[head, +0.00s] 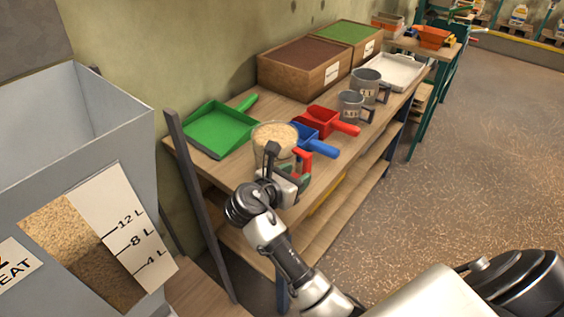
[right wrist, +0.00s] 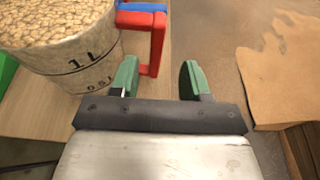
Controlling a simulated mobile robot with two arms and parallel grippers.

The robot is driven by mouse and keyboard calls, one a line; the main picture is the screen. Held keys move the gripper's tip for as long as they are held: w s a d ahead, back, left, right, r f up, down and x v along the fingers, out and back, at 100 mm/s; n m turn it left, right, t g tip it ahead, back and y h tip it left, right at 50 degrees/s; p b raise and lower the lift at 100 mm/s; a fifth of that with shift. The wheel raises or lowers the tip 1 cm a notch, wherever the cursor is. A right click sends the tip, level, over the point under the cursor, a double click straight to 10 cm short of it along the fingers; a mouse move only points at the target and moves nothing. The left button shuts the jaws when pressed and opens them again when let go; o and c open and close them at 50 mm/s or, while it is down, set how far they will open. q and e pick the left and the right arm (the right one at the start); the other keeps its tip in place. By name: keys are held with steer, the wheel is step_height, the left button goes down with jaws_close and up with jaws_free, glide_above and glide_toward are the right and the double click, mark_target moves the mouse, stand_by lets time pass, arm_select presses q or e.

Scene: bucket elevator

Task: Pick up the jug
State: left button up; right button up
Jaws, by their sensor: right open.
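The jug (head: 285,136) is a clear measuring jug with a red handle, full of pale grain. It stands upright on the wooden bench near its front edge. In the right wrist view the jug (right wrist: 88,68) shows at the upper left with a 1 L mark. Its red handle (right wrist: 158,42) reaches down toward the space between my green fingers. My right gripper (head: 292,178) is open and empty, just in front of the jug at handle side; its fingers (right wrist: 158,76) also show in the wrist view. Whether they touch the handle is unclear. My left gripper is out of view.
A blue scoop (head: 318,142) and a red scoop (head: 325,119) lie close behind the jug. A green dustpan (head: 220,128) lies to its left. Two grey jugs (head: 351,106) stand farther back. A grey wheat hopper (head: 60,130) is at left. Open floor is at right.

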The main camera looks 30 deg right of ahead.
mark_target(304, 170)
steer(key=x, duration=0.6)
steer(key=shift+w+f, duration=0.35)
steer(key=shift+f, duration=0.05)
jaws_close()
stand_by(1.0)
steer(key=shift+r, duration=0.15)
